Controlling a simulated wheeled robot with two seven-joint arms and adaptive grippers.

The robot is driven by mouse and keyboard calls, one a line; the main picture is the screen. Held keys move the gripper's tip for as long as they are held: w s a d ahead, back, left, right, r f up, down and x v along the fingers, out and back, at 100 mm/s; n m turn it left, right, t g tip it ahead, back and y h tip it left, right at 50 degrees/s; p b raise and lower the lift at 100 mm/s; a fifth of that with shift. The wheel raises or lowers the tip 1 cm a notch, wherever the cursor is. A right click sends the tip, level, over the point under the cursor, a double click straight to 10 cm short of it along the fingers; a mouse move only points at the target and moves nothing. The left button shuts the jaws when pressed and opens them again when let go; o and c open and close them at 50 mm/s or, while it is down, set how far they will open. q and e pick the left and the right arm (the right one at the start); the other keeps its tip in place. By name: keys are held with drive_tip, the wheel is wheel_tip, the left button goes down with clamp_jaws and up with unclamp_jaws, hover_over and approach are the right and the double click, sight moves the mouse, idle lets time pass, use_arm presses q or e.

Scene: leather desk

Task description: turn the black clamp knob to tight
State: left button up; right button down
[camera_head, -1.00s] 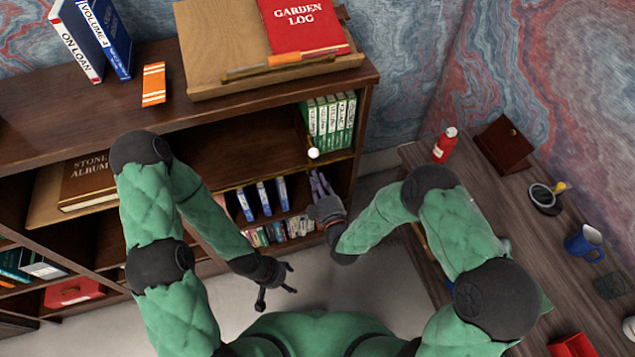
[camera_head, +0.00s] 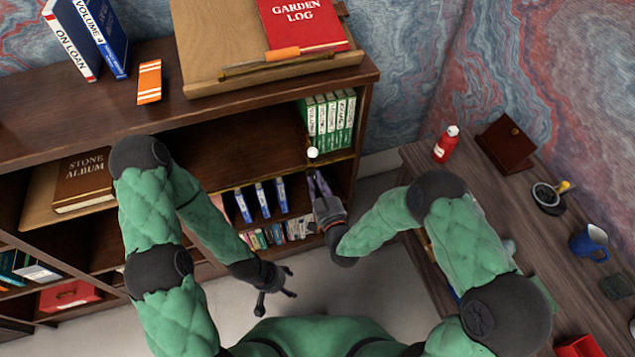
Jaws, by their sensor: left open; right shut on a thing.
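I cannot pick out the black clamp knob; at the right gripper it is hidden or too small to tell. My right gripper (camera_head: 317,184) reaches up to the front of the bookcase's right bay, below a small white ball (camera_head: 313,153) at the shelf edge. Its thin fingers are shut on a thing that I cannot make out. My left gripper (camera_head: 277,301) is open and empty, low in front of the bookcase, apart from it and over the pale floor.
Green-spined books (camera_head: 328,120) stand just above the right gripper, and blue-and-white ones (camera_head: 264,198) to its left. A wooden desk (camera_head: 520,220) with a red bottle (camera_head: 446,145) and blue mug (camera_head: 589,243) lies right. The floor between my arms is clear.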

drive_tip(key=shift+f+m, duration=0.1)
drive_tip(key=shift+m, duration=0.2)
drive_tip(key=c, duration=1.1)
unclamp_jaws()
drive_tip(key=v, duration=1.2)
